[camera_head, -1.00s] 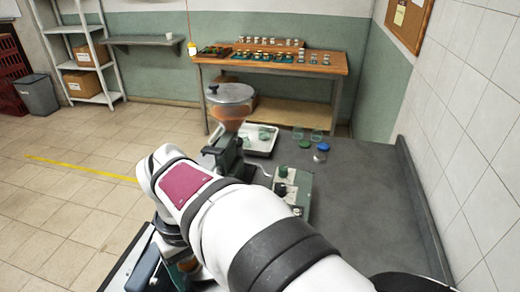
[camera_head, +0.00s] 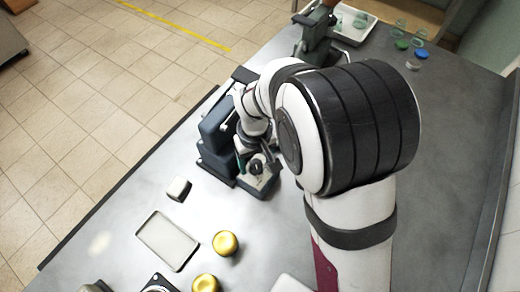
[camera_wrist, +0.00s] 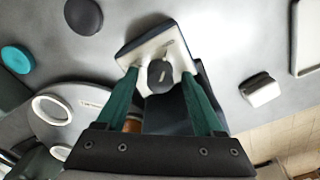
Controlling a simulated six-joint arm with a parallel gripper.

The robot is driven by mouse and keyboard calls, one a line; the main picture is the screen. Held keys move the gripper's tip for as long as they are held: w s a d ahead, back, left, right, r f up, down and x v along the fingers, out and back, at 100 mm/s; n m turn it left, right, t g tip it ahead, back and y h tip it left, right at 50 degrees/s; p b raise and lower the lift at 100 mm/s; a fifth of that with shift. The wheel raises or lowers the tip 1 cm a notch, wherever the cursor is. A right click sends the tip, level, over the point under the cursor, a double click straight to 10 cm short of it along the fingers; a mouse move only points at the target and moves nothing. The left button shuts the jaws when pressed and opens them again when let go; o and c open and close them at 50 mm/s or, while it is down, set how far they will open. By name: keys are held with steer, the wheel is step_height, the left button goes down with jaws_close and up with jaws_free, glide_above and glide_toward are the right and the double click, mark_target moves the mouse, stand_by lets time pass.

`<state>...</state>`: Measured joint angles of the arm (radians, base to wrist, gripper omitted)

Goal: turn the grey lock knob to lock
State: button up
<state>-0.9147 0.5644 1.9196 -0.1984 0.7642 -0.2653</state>
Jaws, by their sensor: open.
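A dark grey round knob (camera_wrist: 160,76), which seems to be the lock knob, sits on a small pale-faced block (camera_wrist: 150,48) in the wrist view. Small marks show on the face beside it, too small to read. My gripper (camera_wrist: 159,80) is open, with one green finger on each side of the knob. I cannot tell whether the fingers touch it. In the head view the knob (camera_head: 256,167) shows dark on its small block (camera_head: 262,183), just below my gripper (camera_head: 246,148), whose fingers are partly hidden there.
A dark blue-grey machine (camera_head: 215,135) stands close on the left of the block. A small white block (camera_head: 178,188), a shallow grey tray (camera_head: 168,240) and two gold lids (camera_head: 225,243) lie nearer. Jars and a white tray (camera_head: 352,30) are at the back. The right tabletop is clear.

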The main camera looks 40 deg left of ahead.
jaws_close()
steer(key=shift+n, duration=0.4)
steer(key=n, duration=0.8)
steer(key=shift+r+n, duration=0.1)
steer(key=shift+n, duration=0.2)
steer(key=n, duration=0.4)
steer(key=shift+n, duration=2.1)
